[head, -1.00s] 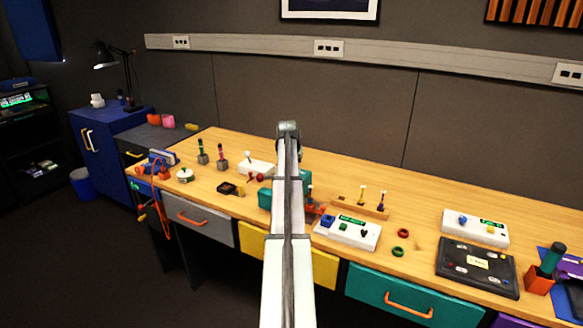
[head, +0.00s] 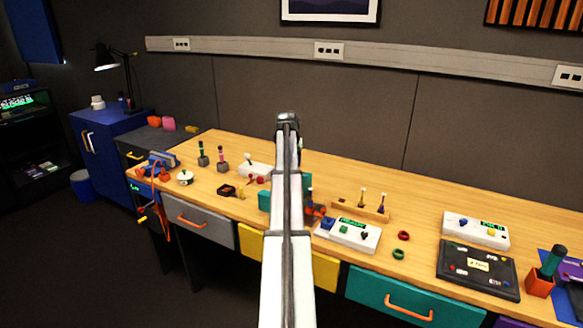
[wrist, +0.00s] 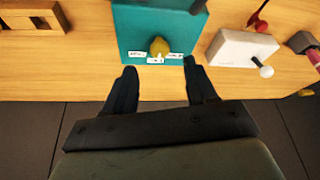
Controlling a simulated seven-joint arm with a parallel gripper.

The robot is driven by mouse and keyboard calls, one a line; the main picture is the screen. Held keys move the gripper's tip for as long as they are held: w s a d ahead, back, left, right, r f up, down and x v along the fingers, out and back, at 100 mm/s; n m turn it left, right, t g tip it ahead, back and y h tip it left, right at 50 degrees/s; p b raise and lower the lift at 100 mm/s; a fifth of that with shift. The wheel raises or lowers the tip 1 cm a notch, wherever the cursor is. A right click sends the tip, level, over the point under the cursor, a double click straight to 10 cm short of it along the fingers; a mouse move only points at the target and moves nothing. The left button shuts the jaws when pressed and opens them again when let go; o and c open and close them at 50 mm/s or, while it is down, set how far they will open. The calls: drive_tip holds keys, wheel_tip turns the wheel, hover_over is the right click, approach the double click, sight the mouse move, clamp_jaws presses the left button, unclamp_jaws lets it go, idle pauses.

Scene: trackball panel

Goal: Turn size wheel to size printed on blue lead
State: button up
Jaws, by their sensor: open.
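A teal panel (head: 265,199) stands on the bench, mostly behind my arm in the head view. In the wrist view the teal panel (wrist: 135,20) carries a yellow knob (wrist: 158,46) with small white labels around it; their print is too small to read. I cannot tell whether this knob is the size wheel. No blue lead can be made out for certain. My gripper (wrist: 157,68) is open and empty, its fingertips to either side of the knob in the picture and apart from it. In the head view my arm hides the gripper.
A white joystick box (wrist: 242,48) is beside the panel. A wooden rack (head: 360,208), a white box with a green display (head: 348,234), a red ring (head: 403,236) and a green ring (head: 398,254) are to the right. A black panel (head: 478,268) lies farther right.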

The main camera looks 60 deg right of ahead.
drive_tip(key=w+v, duration=0.1)
drive_tip(key=v, duration=0.7)
drive_tip(key=shift+s+r, duration=0.15)
drive_tip(key=shift+s, duration=0.3)
